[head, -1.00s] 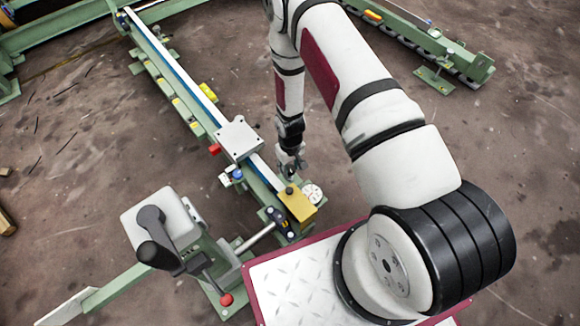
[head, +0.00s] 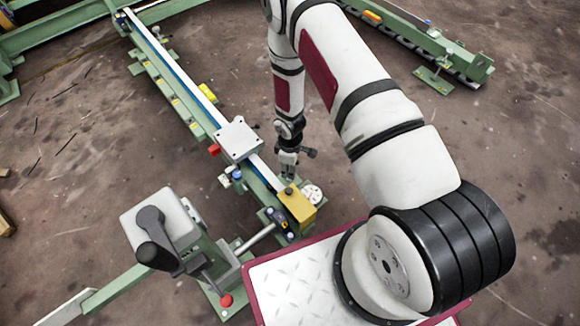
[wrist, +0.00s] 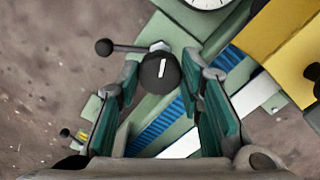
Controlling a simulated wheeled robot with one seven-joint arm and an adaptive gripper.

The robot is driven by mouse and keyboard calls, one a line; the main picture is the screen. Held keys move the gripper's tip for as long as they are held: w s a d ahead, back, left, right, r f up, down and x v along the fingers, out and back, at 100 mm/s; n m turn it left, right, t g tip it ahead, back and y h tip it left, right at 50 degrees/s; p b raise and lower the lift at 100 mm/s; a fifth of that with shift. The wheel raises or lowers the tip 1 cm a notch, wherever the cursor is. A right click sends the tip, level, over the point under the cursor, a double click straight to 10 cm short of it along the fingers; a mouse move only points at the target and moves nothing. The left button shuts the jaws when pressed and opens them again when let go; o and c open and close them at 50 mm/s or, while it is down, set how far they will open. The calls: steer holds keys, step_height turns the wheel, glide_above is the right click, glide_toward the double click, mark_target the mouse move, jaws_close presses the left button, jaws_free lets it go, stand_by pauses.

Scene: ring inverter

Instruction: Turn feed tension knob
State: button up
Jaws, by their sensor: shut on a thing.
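The round black knob (wrist: 157,74) with a white line on its face sits between my fingers in the wrist view. The line stands nearly upright, leaning slightly to the right at the top. My gripper (wrist: 164,66) is shut on the knob, with one teal-padded finger on each side of it. In the head view my gripper (head: 289,172) points down at the near end of the rail, beside the yellow block (head: 297,206). There the knob is hidden or too small to make out.
A ball-ended lever (wrist: 104,47) sticks out left just beyond the knob. A white dial (head: 312,194) stands close to the yellow block. A white plate carriage (head: 238,140) rides the rail. A crank unit (head: 160,218) stands at the lower left.

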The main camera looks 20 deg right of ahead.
steer(key=shift+n, duration=0.3)
steer(key=o, duration=1.2)
steer(key=shift+r, duration=0.1)
step_height(320, 180, up, 12)
steer(key=shift+f, duration=0.1)
